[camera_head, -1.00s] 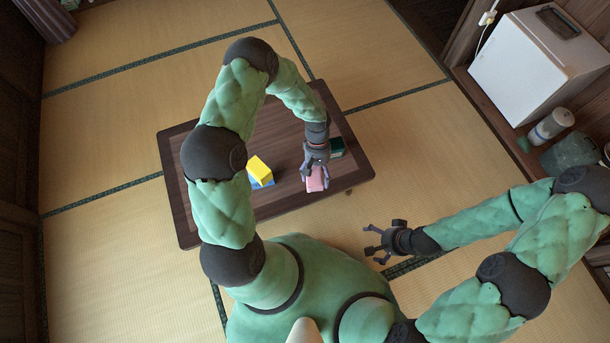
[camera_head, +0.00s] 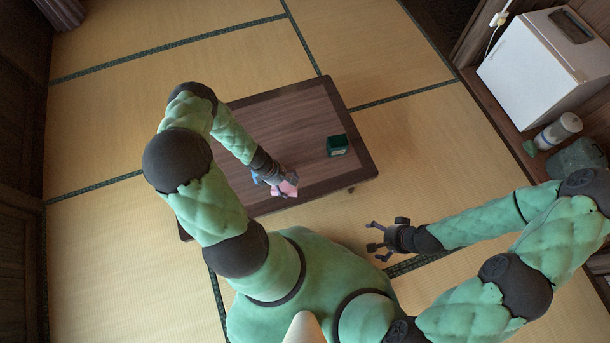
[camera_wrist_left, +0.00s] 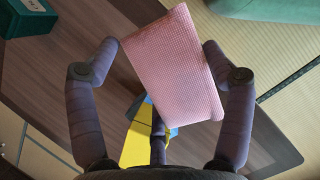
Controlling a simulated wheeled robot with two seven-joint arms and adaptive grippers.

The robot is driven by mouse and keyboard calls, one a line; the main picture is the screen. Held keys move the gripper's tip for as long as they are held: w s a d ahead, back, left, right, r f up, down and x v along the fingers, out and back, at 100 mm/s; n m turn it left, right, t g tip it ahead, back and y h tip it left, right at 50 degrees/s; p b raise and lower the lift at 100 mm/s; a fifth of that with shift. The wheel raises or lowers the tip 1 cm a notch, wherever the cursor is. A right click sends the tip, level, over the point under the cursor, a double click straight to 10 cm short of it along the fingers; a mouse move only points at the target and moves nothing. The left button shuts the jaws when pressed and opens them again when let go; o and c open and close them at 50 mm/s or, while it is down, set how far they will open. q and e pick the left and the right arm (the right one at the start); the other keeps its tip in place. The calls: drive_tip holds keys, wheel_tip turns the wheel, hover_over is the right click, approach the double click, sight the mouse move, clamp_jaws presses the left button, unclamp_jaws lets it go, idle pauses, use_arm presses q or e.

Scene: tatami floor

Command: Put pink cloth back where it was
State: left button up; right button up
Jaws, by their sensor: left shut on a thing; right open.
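My left gripper (camera_head: 278,182) is shut on the pink cloth (camera_head: 287,188), near the front edge of the low dark wooden table. In the left wrist view the pink cloth (camera_wrist_left: 175,65) is a flat, waffle-textured piece between the fingers. Behind its lower part are a yellow block (camera_wrist_left: 136,140) and some blue, partly hidden by the cloth and a finger. In the head view my left arm hides most of the blocks. My right gripper (camera_head: 372,240) is open and empty, off the table above the tatami.
A dark green box (camera_head: 337,145) stands on the table (camera_head: 290,120), towards its right side. The table's middle and far part are clear.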

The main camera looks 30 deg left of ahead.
use_arm(q)
drive_tip(key=w+f+b, duration=0.1)
drive_tip(key=w+f, duration=0.2)
drive_tip(key=w, duration=0.1)
drive_tip(key=w+f+b, duration=0.2)
drive_tip(key=w+f, duration=0.1)
drive_tip(key=w, duration=0.1)
drive_tip(key=w+d+f+b, duration=0.1)
drive_tip(key=w+f+b, duration=0.1)
drive_tip(key=w+f, duration=0.1)
drive_tip(key=shift+w, duration=0.8)
drive_tip(key=shift+w+f+b, duration=0.4)
drive_tip(key=shift+w, duration=0.1)
drive_tip(key=shift+w+f, duration=0.15)
drive_tip(key=shift+f, duration=0.2)
wheel_tip(320, 180, down, 3)
drive_tip(key=shift+r+b, duration=0.1)
drive_tip(key=shift+b, duration=0.75)
drive_tip(key=shift+r, duration=0.1)
drive_tip(key=o, duration=0.9)
